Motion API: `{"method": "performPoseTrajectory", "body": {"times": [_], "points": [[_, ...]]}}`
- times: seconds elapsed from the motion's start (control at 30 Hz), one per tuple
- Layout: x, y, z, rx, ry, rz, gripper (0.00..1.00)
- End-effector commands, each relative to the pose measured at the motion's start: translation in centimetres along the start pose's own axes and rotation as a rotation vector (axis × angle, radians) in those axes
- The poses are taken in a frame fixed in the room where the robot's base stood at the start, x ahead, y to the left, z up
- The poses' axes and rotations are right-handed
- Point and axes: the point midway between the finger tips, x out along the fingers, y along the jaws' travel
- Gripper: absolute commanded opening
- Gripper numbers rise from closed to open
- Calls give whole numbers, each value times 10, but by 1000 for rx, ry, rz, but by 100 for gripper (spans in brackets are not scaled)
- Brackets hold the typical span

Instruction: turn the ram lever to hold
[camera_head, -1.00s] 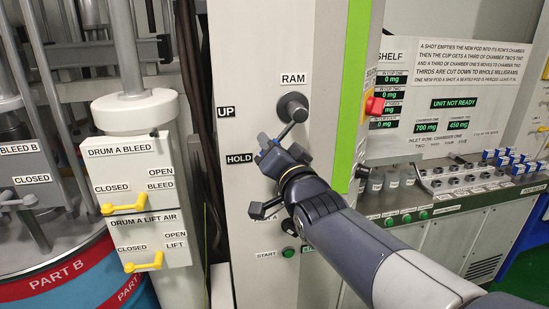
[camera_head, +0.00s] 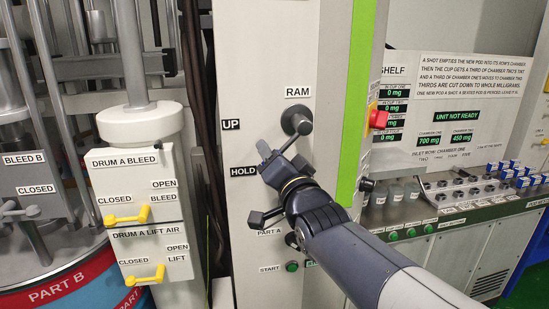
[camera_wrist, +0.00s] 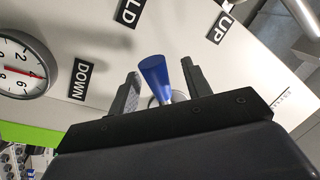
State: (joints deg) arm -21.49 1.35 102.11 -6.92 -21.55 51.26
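The ram lever (camera_head: 287,143) sits on the pale panel below the RAM label (camera_head: 297,93). The HOLD label (camera_head: 243,171) is just left of my gripper, and the UP label (camera_head: 231,124) is higher. In the wrist view a blue handle (camera_wrist: 156,78), seemingly the lever's, stands between the two fingers of my gripper (camera_wrist: 160,88). A gap shows at its right side, so the fingers look open around it. Contact on the left is unclear.
The wrist view also shows a DOWN label (camera_wrist: 82,79) and a round gauge (camera_wrist: 22,68). A red knob (camera_head: 378,118) is at the right. Yellow drum levers (camera_head: 127,217) are at the left.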

Motion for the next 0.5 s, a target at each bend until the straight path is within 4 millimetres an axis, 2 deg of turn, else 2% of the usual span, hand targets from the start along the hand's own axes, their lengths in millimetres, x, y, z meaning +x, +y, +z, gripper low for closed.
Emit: {"method": "performPoseTrajectory", "body": {"times": [0.27,0.5], "points": [[-4,0,0,-1,1,-1,46],[-35,1,1,1,3,-2,46]]}}
